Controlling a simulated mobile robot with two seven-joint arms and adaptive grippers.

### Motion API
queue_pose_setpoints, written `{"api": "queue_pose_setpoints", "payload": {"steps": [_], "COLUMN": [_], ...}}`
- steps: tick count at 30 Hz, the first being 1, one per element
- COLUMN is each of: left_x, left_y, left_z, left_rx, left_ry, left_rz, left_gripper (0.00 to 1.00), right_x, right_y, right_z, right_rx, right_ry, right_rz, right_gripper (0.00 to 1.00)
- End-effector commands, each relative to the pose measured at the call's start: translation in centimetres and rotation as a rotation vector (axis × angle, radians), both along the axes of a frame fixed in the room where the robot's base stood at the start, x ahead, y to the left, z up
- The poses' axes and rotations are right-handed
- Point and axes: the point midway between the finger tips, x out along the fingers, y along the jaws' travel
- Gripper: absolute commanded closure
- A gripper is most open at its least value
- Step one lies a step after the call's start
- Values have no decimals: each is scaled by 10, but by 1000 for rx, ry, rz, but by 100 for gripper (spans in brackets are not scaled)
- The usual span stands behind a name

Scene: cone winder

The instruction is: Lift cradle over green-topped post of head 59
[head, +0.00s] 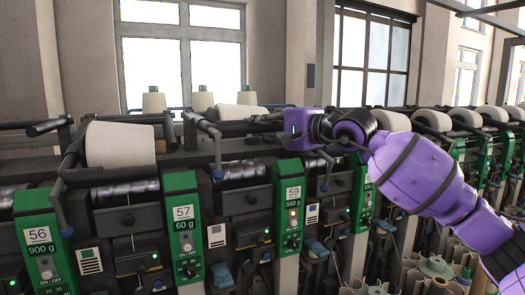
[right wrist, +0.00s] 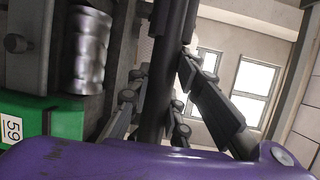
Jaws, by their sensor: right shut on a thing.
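The green panel of head 59 (head: 289,208) stands at the middle of the head view; its label also shows sideways in the right wrist view (right wrist: 12,128). My right gripper (head: 278,122) is above and just behind this panel, reaching in from the right. In the right wrist view its fingers (right wrist: 158,105) are on both sides of a dark cradle bar (right wrist: 165,70), shut on it. A pale cone (head: 237,112) lies left of the gripper at bar height. The wrist hides part of the cradle. My left gripper is not in view.
Head 57 (head: 183,235) and head 56 (head: 40,245) stand to the left, with a large cone (head: 120,144) above them. More cones (head: 432,120) line the right side. Upright cones (head: 153,103) stand behind. Several tubes (head: 425,272) are at the lower right.

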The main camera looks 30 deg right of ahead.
Motion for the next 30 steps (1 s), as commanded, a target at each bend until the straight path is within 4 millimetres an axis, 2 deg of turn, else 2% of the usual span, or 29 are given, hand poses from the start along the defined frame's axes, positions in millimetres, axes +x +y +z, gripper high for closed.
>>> {"api": "queue_pose_setpoints", "payload": {"steps": [11,12,16,26,30], "left_x": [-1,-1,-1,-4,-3], "left_y": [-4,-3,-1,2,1], "left_z": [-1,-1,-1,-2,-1], "left_rx": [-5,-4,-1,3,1], "left_ry": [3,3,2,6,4], "left_rz": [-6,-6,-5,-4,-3], "left_gripper": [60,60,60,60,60], "right_x": [1,1,1,0,-8], "right_y": [0,0,0,-1,-5], "right_z": [0,0,-1,0,1], "right_rx": [-5,-5,-4,-3,-3], "right_ry": [14,14,15,14,14], "right_rz": [1,1,0,-1,-4], "right_gripper": [100,79,62,62,62]}}
